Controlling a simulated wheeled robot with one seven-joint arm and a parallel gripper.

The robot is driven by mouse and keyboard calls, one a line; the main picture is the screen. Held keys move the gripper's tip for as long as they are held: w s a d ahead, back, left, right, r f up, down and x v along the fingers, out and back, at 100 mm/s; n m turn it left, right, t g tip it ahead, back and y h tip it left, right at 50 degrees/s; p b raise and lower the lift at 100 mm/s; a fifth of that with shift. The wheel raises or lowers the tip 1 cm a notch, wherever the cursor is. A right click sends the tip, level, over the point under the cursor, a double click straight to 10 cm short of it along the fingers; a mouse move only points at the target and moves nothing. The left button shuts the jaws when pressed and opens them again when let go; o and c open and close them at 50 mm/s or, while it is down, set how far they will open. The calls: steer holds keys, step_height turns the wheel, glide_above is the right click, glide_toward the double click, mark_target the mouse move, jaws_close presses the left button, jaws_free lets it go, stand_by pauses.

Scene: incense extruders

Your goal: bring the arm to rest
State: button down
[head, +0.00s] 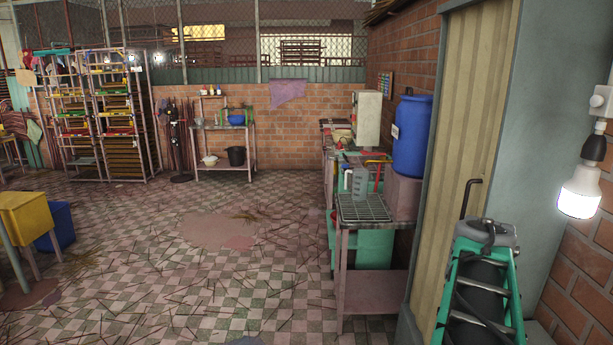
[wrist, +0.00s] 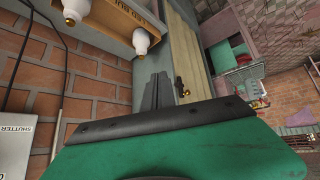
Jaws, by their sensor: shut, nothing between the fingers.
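My gripper (wrist: 157,78) shows in the wrist view as two dark ridged fingers beyond a black-edged green panel. The fingers are together and hold nothing. They appear in front of the grey wall beside the tan door, apart from any loose object. In the head view, a green and black part of my arm is at the lower right, in front of the tan door (head: 466,120). The fingertips cannot be made out there.
A lit bulb (head: 580,192) hangs by the brick wall at right. A metal table (head: 372,288) with a wire rack (head: 362,208) and a blue barrel (head: 412,135) stands left of the door. A yellow bin (head: 24,215) is far left. Sticks litter the otherwise open tiled floor (head: 190,270).

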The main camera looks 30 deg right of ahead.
steer(key=w+a+f+n+y, duration=0.1)
steer(key=a+f+n+y, duration=0.3)
steer(key=a, duration=0.7)
steer(key=a+f+n+g, duration=0.1)
steer(key=a+f, duration=0.5)
steer(key=a, duration=0.5)
steer(key=w+a+f+n+y, duration=0.1)
steer(key=a+f+n+y, duration=0.3)
steer(key=a, duration=0.8)
steer(key=w+a+r+n+t, duration=0.1)
steer(key=w+a+n, duration=0.1)
steer(key=a, duration=0.6)
steer(key=shift+a+n+h, duration=0.3)
steer(key=shift+h, duration=0.1)
steer(key=shift+r, duration=0.1)
